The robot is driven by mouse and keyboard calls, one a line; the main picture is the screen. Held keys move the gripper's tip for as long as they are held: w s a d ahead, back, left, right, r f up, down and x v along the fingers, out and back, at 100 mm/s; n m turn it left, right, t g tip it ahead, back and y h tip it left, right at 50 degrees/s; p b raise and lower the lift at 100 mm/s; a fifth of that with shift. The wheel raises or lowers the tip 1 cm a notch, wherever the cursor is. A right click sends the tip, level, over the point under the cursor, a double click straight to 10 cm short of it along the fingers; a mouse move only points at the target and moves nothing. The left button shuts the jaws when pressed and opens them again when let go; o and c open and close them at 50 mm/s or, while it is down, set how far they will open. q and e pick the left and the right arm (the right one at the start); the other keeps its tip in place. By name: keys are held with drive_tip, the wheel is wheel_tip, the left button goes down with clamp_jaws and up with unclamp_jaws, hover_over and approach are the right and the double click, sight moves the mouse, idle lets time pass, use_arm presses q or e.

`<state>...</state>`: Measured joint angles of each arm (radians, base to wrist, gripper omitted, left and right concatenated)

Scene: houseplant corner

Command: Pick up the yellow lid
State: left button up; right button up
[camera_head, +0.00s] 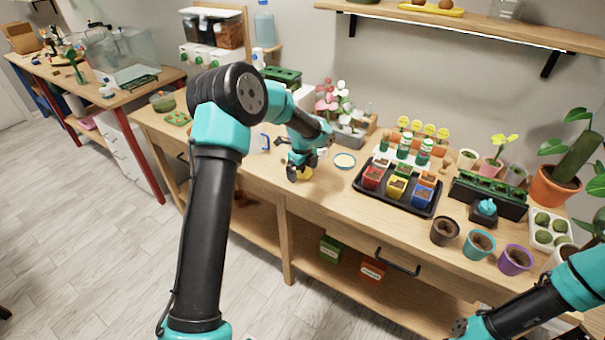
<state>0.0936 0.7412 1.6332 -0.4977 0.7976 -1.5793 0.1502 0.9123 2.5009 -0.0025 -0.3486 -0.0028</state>
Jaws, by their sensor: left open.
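The yellow lid (305,174) lies on the wooden bench near its front edge, partly hidden by my left gripper. My left gripper (300,168) points down over the lid, open, with its dark fingers close around or just above it. I cannot tell whether they touch the lid. My right arm shows in the lower right corner, but its gripper is not in view.
A black tray (412,207) with small colored pots stands further right. Several pots, including a dark one (444,231), line the front right. Pink flowers (327,97) stand behind.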

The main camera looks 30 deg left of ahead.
use_arm(q)
drive_tip(key=c, duration=1)
drive_tip(key=shift+r, duration=0.5)
wheel_tip(320, 180, up, 3)
drive_tip(key=shift+f, duration=0.1)
drive_tip(key=s+d, duration=0.2)
drive_tip(key=s, duration=0.2)
drive_tip(key=s+d, duration=0.3)
drive_tip(key=s, duration=0.2)
drive_tip(key=s+d+r, duration=0.1)
drive_tip(key=s+d, duration=0.1)
drive_tip(key=s, duration=0.3)
drive_tip(key=shift+d+r, duration=0.1)
drive_tip(key=shift+d, duration=0.25)
